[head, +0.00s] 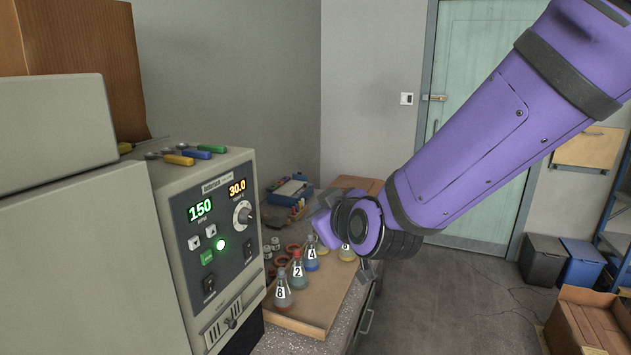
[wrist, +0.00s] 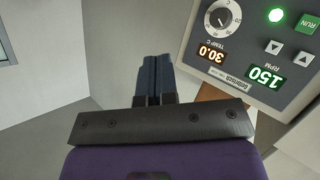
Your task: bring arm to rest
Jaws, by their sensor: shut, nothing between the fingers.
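My purple arm reaches in from the upper right in the head view, with its wrist over the right side of the bench. My gripper is shut and empty; its two dark fingers lie together in the wrist view (wrist: 153,80). In the head view the gripper is mostly hidden behind my wrist. The fingers point at open air near the grey wall, apart from any object.
A beige incubator panel (head: 218,230) reads 150 and 30.0, with a lit green light. Screwdrivers (head: 180,159) lie on top of the machine.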

